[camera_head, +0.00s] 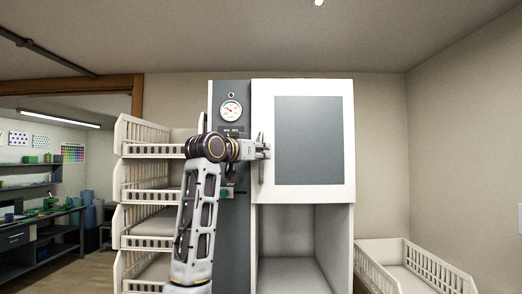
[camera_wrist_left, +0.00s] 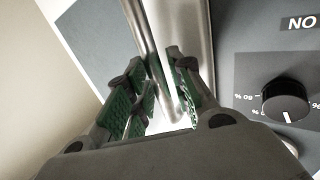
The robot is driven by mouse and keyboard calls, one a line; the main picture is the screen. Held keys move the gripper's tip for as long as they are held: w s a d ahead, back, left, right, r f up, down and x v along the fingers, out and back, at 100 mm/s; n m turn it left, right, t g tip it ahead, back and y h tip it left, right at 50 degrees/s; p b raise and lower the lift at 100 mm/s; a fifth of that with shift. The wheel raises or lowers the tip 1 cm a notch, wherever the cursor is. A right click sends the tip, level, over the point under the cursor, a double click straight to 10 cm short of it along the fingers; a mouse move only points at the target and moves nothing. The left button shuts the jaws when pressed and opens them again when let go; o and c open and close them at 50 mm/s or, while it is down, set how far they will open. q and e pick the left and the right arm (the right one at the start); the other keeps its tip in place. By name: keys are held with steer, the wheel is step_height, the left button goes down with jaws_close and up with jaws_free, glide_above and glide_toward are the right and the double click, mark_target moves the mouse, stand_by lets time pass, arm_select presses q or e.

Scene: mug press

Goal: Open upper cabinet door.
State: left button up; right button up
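The upper cabinet door (camera_head: 264,98) is white with a grey panel and is closed on the tall cabinet. Its upright metal handle (camera_head: 261,172) is at the door's left edge. My left gripper (camera_head: 262,150) is at this handle. In the left wrist view, the green-padded fingers of the left gripper (camera_wrist_left: 158,80) stand apart, with the shiny handle bar (camera_wrist_left: 172,30) running between them. No firm squeeze on the bar shows. The exact contact is partly hidden by the fingers. My right gripper is in neither view.
A grey panel with a gauge (camera_head: 231,110) is left of the door; its black knob (camera_wrist_left: 286,102) shows in the left wrist view. An open compartment (camera_head: 287,235) is below the door. White racks (camera_head: 150,190) stand left, and a white crate (camera_head: 440,268) stands lower right.

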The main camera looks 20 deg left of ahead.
arm_select(q)
steer(key=shift+w+d, duration=0.1)
steer(key=shift+w, duration=0.1)
steer(key=c, duration=0.5)
jaws_close()
steer(key=shift+s, duration=0.1)
